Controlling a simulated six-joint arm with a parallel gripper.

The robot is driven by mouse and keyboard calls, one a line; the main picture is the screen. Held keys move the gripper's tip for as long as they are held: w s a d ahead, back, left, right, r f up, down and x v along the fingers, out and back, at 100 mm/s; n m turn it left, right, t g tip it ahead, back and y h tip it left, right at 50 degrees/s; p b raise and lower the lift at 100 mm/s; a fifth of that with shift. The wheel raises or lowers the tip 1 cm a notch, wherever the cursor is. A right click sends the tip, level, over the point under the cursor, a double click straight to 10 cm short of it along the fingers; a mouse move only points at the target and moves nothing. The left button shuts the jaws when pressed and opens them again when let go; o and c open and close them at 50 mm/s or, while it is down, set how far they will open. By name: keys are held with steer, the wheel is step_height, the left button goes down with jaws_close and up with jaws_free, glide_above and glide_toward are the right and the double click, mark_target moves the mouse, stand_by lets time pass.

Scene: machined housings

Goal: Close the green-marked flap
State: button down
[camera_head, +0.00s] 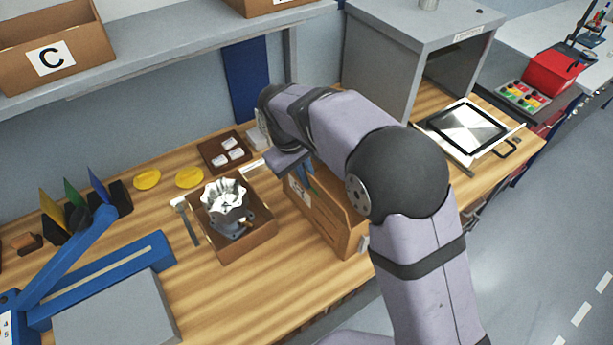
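Three thin coloured flaps stand raised at the left of the bench: a yellow flap (51,209), a green flap (74,194) and a blue flap (99,186). The green one is in the middle, tilted upward, with dark block shapes at its base. My arm reaches in from the lower right, and its wrist (287,158) hangs over the middle of the bench, well to the right of the flaps.
A blue lever device (110,270) stands in front of the flaps. A brown box (243,246) holds a metal housing. Yellow discs (189,177), a small tray (225,152) and a cardboard bin (328,222) lie to the right. A shelf (150,70) overhangs the back.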

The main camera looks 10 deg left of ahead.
steer(key=shift+r, duration=0.15)
steer(key=g+p, duration=0.1)
steer(key=w+d+y+p, duration=0.1)
steer(key=p, duration=0.1)
steer(key=shift+r+g+y, duration=0.25)
steer(key=shift+g+y, duration=0.05)
steer(key=shift+g, duration=0.1)
steer(key=shift+w+d+f+g+y+p, duration=0.25)
steer(key=shift+w+d+f+g+y, duration=0.15)
steer(key=shift+g+y, duration=0.6)
steer(key=shift+w+d+f+g+y+p, duration=0.3)
steer(key=shift+w+d+g+y, duration=0.2)
steer(key=shift+g+y, duration=0.55)
steer(key=shift+w+d+f+g+y+p, duration=0.3)
steer(key=shift+w+g+y, duration=0.2)
steer(key=shift+g+y, duration=0.5)
steer(key=shift+d+f+g+b, duration=0.1)
steer(key=shift+g+b, duration=0.2)
steer(key=shift+g, duration=0.15)
